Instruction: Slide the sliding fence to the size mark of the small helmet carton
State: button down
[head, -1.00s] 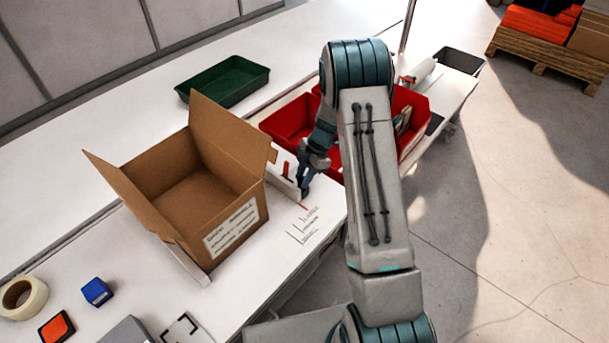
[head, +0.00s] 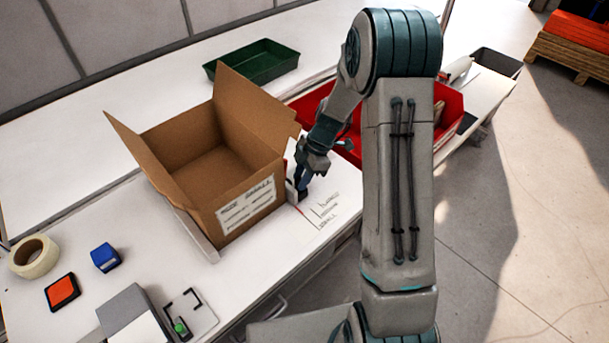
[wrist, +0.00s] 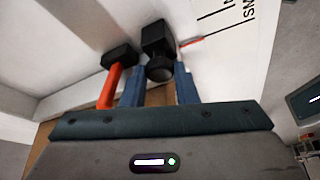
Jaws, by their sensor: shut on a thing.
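The sliding fence (head: 291,186) is a low white piece beside the right side of the open small carton (head: 200,160), whose label reads SMALL. My gripper (head: 301,192) is at the fence's near end. In the wrist view my gripper (wrist: 159,85) has its blue fingers shut on the fence's black knob (wrist: 158,66). An orange-red lever with a black head (wrist: 113,80) stands left of the knob. The printed scale (head: 325,210) lies right of the fence.
A red bin (head: 440,125) stands behind my arm and a green tray (head: 252,60) at the back. Tape (head: 34,257), a blue block (head: 105,257), an orange-topped pad (head: 62,292) and a grey box (head: 125,310) lie front left. The bench's front edge is close to the scale.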

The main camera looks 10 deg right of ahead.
jog(key=c, duration=1.1)
grip_release()
jog(key=shift+a, duration=0.1)
jog(key=shift+c, duration=0.2)
jog(key=shift+r, duration=0.1)
jog(key=b+v, duration=0.2)
jog(key=v, duration=1.1)
jog(key=shift+r, duration=0.4)
jog(key=shift+w, duration=0.1)
